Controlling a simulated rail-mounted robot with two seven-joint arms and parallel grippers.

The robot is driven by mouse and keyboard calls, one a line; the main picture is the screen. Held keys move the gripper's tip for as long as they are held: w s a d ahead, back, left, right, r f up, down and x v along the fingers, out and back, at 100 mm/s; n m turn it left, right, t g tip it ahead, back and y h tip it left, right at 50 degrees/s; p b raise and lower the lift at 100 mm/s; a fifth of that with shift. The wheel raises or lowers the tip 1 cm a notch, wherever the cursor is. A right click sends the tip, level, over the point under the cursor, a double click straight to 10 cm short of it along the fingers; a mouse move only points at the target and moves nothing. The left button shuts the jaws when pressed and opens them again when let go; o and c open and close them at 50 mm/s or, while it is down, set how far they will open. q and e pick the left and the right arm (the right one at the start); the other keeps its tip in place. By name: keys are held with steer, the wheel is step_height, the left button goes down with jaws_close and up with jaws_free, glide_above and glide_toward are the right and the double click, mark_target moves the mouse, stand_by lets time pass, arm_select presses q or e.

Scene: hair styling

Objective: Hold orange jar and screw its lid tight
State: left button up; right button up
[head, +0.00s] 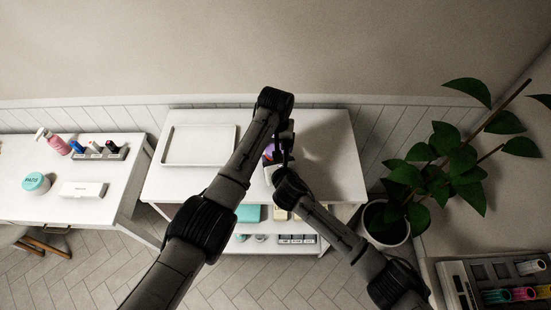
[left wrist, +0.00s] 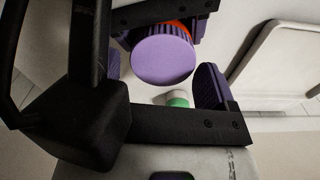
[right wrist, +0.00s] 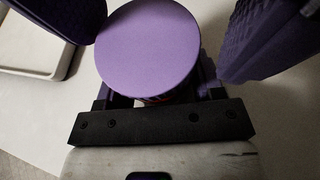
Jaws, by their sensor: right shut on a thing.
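The orange jar (left wrist: 185,27) shows only as a thin orange strip under its round purple lid (right wrist: 148,45), which sits on top of it. My right gripper (right wrist: 152,88) is shut around the jar just below the lid. My left gripper (left wrist: 163,78) is open, its two purple finger pads on either side of the lid and apart from it. In the head view both grippers meet over the middle table, and a small purple patch (head: 269,153) shows there; my arms hide most of the jar.
A white tray (head: 199,146) lies left on the white table (head: 330,150). A white and green item (left wrist: 177,99) is below the lid. A side table (head: 60,208) holds bottles and a jar. A potted plant (head: 386,224) stands right. The table's right part is clear.

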arm_select(q)
steer(key=shift+s+d, duration=0.15)
arm_select(e)
steer(key=shift+w+d+f, duration=0.15)
steer(key=shift+w+d, duration=0.05)
steer(key=shift+d, duration=0.4)
arm_select(q)
steer(key=shift+d+r, duration=0.1)
steer(key=shift+r, duration=2.9)
arm_select(e)
steer(key=shift+s+a, duration=0.1)
steer(key=shift+a, duration=0.2)
arm_select(q)
steer(key=shift+a, duration=0.2)
arm_select(e)
steer(key=o, duration=1)
steer(key=shift+s+r, duration=0.15)
steer(key=shift+r, duration=0.05)
